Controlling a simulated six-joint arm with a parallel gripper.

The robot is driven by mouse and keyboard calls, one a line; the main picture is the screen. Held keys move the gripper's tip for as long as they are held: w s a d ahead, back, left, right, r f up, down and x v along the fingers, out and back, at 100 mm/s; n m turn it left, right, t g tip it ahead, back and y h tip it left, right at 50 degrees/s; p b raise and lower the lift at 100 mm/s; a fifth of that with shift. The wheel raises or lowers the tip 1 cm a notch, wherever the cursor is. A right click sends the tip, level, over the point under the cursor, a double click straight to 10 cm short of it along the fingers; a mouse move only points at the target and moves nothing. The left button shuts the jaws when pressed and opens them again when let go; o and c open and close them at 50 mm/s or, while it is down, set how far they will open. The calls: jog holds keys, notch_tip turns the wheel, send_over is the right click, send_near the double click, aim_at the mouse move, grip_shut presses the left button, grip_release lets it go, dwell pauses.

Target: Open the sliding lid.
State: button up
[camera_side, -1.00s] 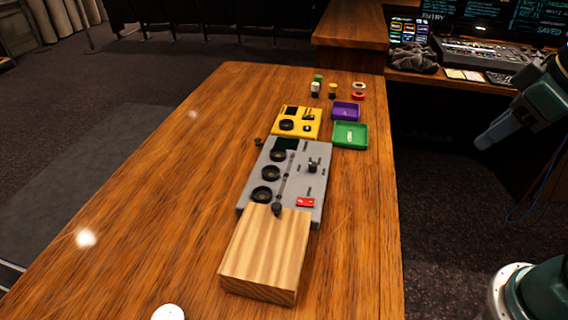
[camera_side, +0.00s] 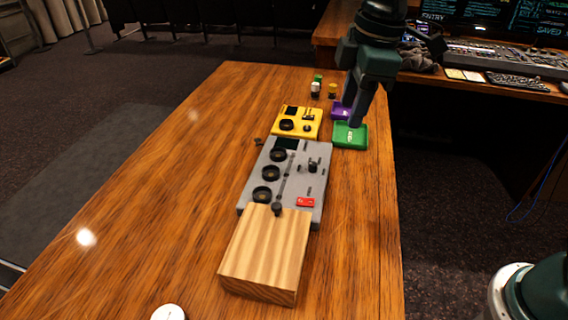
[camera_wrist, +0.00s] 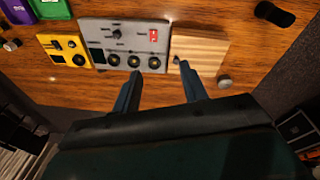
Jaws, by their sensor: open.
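A light wooden box (camera_side: 264,256) with a flat top, which seems to be the one with the sliding lid, stands at the near end of the grey control panel. A small dark knob (camera_side: 277,209) shows at its far edge. In the wrist view the wooden box (camera_wrist: 205,48) lies at the right, beside the panel. My gripper (camera_side: 356,122) hangs in the air near the green tray, well apart from the box. In the wrist view my gripper (camera_wrist: 160,78) has its two fingers spread with nothing between them.
The grey panel (camera_side: 310,192) carries dials, a slider, a switch and a red part. A yellow unit (camera_side: 311,117), a green tray (camera_side: 349,140) and a purple tray (camera_side: 338,112) stand farther back. A white round thing (camera_side: 168,313) is at the front edge. The table's left side is clear.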

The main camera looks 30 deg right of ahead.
aim_at(277, 205)
jog(key=w+a+f+n, duration=0.2)
jog(key=a+f+n, duration=0.1)
jog(key=a+f, duration=0.1)
jog(key=w+a+f+n+g, duration=0.1)
jog(key=w+a+f+n, duration=0.1)
jog(key=a, duration=0.5)
jog(key=shift+w+a+f+n+g+h, duration=0.2)
jog(key=shift+w+f+n+g+h, duration=0.15)
jog(key=shift+w+f, duration=0.5)
jog(key=shift+f, duration=0.1)
notch_tip(277, 205, down, 14)
jog(key=shift+r, duration=0.2)
grip_shut()
